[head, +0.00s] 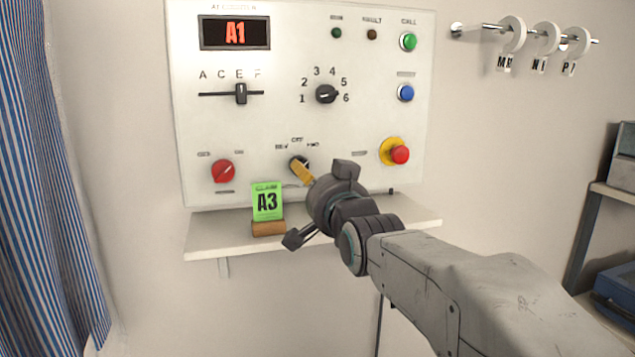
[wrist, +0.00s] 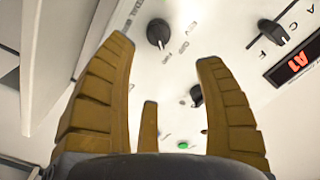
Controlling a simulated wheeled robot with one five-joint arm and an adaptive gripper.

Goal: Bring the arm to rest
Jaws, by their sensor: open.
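My arm reaches in from the lower right in the head view. My gripper (head: 303,172) is in front of the lower middle of a white control panel (head: 270,120), over the black REV/OFF/FWD knob (head: 297,161), which it partly covers. In the wrist view my gripper (wrist: 165,52) has its yellow-brown fingers spread, with nothing between them. That black knob (wrist: 158,33) shows beyond the fingertips, apparently apart from them. The exact gap to the panel cannot be told.
A shelf (head: 215,236) under the panel carries a green A3 card (head: 267,200) in a wooden holder (head: 268,229). A red emergency button (head: 400,154) is right of my gripper. A striped curtain (head: 45,180) hangs left; a rail with tagged rings (head: 514,35) is upper right.

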